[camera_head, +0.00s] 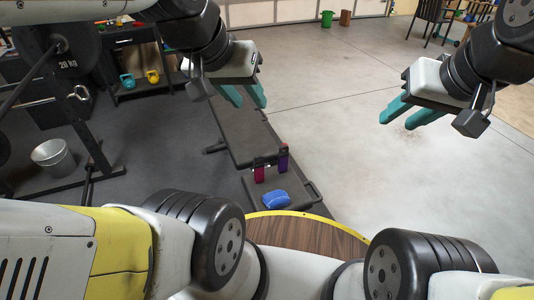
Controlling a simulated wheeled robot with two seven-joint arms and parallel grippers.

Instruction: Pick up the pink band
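A small pink-magenta item (259,173), which looks like the pink band, is near the lower end of a dark padded bench. It stands beside a purple item (283,160), with a blue item (276,199) just in front. My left gripper (246,102) is in the air above the bench in the picture, higher up than the pink item and apart from it. Its teal fingers are spread and empty. My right gripper (401,121) hangs over bare floor to the right, its teal fingers also apart and empty.
The dark bench (245,132) runs up the middle. A rack with weight plates (70,55) and a metal bucket (54,157) stand at the left. A shelf holds blue and yellow kettlebells (152,77). The concrete floor (340,160) at right is clear.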

